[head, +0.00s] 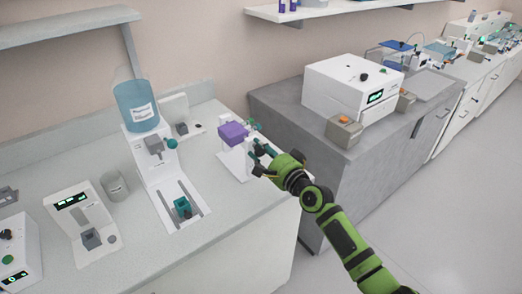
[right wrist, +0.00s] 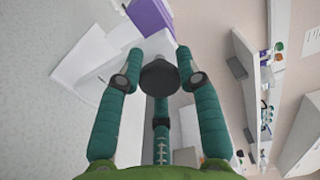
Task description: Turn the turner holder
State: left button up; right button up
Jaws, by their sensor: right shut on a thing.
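A white stand with a purple block (head: 233,133) on it sits at the right end of the near counter. The purple block also shows at the top of the right wrist view (right wrist: 152,18). My right gripper (head: 262,154), green with teal fingers, reaches to the right side of this stand. In the right wrist view the fingers are shut on a dark round knob (right wrist: 159,76), with one finger on each side and a third below. My left gripper is not in view.
Left of the stand is a white dispenser with a blue bottle (head: 138,106) and a teal piece (head: 183,208) on its base. A grey cup (head: 115,186) stands further left. A white box machine (head: 352,91) sits on the grey counter at right.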

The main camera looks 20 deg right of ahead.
jog(key=shift+r+m+p, duration=0.1)
jog(key=shift+m+p, duration=0.65)
jog(key=shift+m, duration=2.15)
jog(key=shift+m+p, duration=1.1)
jog(key=shift+m, duration=2.3)
jog(key=o, duration=1.2)
jog(key=shift+c, duration=0.2)
jog(key=shift+s+d, duration=0.15)
jog(key=shift+s, duration=0.25)
jog(key=v, duration=1.1)
